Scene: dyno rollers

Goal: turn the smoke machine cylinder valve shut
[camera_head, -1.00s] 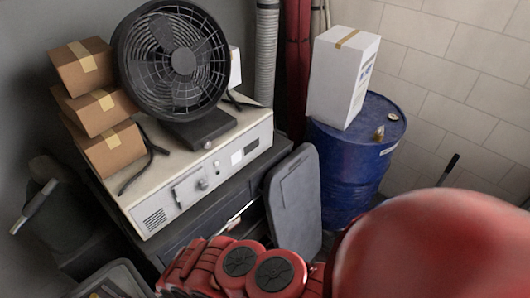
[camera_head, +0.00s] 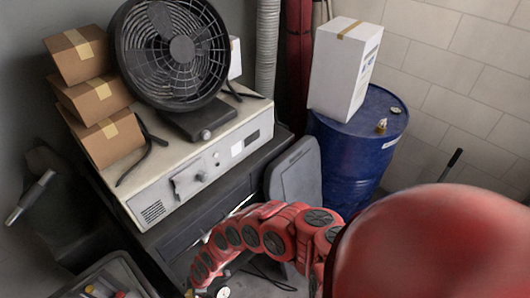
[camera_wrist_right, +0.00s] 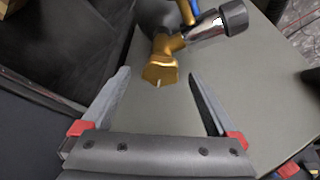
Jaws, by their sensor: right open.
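In the right wrist view, a brass valve body (camera_wrist_right: 160,68) with a hexagonal end shows at the top middle. A chrome stem (camera_wrist_right: 205,30) runs from it up and right to a black knob (camera_wrist_right: 235,17). My right gripper (camera_wrist_right: 160,76) is open and empty, with its fingers apart on either side of the brass end in the picture. I cannot tell the depth between them, and no contact is clear. In the head view, my red right arm reaches down to the lower left; its fingertips are not clear. A small round gauge-like thing (camera_head: 222,291) shows at the bottom edge. My left gripper is not in view.
A beige machine (camera_head: 205,165) carries a black fan (camera_head: 175,52) and stacked cardboard boxes (camera_head: 95,92). A blue drum (camera_head: 355,150) with a white box (camera_head: 343,68) stands at the right. A crate (camera_head: 112,270) stands at the lower left.

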